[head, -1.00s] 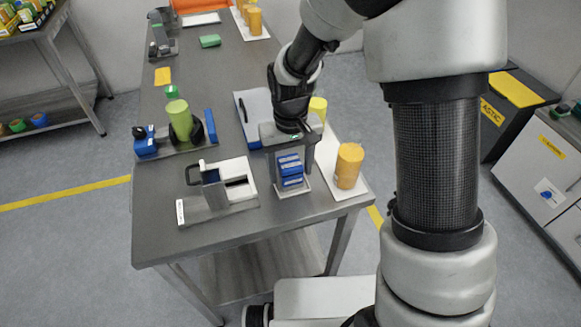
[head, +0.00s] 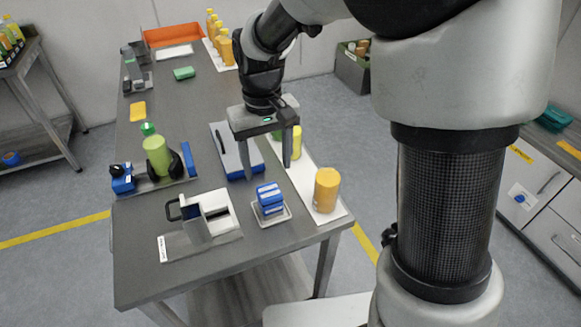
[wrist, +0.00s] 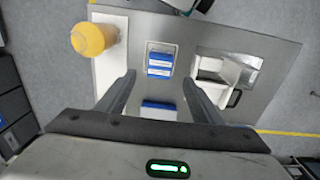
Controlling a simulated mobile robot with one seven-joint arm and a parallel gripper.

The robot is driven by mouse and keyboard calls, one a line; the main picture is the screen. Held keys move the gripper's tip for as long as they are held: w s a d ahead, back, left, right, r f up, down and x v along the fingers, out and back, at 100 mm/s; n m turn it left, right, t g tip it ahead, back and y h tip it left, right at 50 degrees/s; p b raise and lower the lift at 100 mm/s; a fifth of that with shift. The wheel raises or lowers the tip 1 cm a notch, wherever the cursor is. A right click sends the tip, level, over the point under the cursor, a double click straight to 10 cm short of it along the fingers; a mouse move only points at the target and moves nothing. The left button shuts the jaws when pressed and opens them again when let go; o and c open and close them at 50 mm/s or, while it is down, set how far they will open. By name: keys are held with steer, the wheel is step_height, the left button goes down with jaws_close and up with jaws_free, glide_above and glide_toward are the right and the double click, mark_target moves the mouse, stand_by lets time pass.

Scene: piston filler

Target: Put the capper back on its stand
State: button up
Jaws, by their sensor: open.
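A blue blocky thing with pale stripes (head: 270,195), perhaps the capper, rests upright on a small pale tray-like base (head: 284,216) near the table's front right. I cannot tell for sure that these are the capper and its stand. The blue thing also shows in the wrist view (wrist: 160,62), beyond my fingertips. My gripper (head: 268,174) is open and empty, above and behind the blue thing, apart from it. In the wrist view, a second blue patch (wrist: 159,108) shows between the fingers, partly hidden by the gripper body; I cannot tell what it is.
A white fixture with a black handle (head: 218,212) stands left of the blue thing. An orange container (head: 327,190) stands right on a white strip. A holder with a green cylinder (head: 157,157) is further left. The table's middle is mostly clear.

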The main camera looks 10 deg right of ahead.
steer(key=s+d+r+m+t, duration=0.1)
steer(key=s+d+r+t, duration=0.1)
steer(key=s+d+r, duration=0.4)
steer(key=s+d+r+m+t, duration=0.2)
steer(key=s+d+r, duration=0.4)
steer(key=s, duration=0.4)
steer(key=shift+s+d+r+t, duration=0.25)
steer(key=shift+r+t, duration=0.25)
steer(key=shift+t, duration=0.3)
stand_by(0.4)
